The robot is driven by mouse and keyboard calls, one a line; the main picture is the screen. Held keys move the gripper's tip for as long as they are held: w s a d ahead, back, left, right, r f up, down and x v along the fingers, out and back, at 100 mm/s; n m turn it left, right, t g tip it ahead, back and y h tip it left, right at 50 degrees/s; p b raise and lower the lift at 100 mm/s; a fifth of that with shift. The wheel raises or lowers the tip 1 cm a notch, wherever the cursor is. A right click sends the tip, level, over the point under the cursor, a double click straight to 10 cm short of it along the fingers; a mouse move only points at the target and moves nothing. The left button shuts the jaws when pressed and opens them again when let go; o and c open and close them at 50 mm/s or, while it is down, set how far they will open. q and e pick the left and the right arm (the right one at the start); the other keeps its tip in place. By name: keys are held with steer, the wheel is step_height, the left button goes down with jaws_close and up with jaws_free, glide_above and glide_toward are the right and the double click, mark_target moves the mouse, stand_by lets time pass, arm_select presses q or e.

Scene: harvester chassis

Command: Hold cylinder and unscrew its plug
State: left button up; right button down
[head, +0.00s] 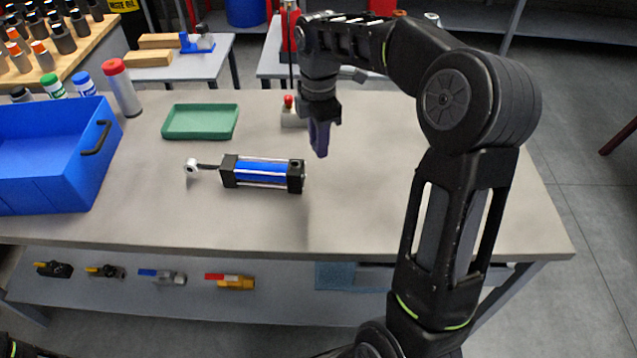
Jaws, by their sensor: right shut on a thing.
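The cylinder (262,171) has a blue barrel, black end blocks and a silver rod with a ring eye at its left end. It lies flat on the grey table, its right end block showing a dark round spot on top. My right gripper (319,150) points down just right of and behind that end block, apart from the cylinder. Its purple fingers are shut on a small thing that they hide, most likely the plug. No gripper holds the cylinder. My left gripper is out of view.
A green tray (200,107) lies behind the cylinder. A blue bin (45,185) stands at the left, near a red-capped bottle (121,88). A small block with a red button (291,113) stands behind my right gripper. The table's front is clear.

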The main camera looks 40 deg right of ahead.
steer(key=shift+f, duration=0.15)
glide_above(318, 182)
step_height(318, 182, down, 6)
steer(key=shift+d, duration=0.1)
steer(key=shift+f, duration=0.1)
steer(key=shift+f+p, duration=0.45)
steer(key=shift+f, duration=1.35)
steer(key=shift+f, duration=0.15)
steer(key=c, duration=1.2)
jaws_free()
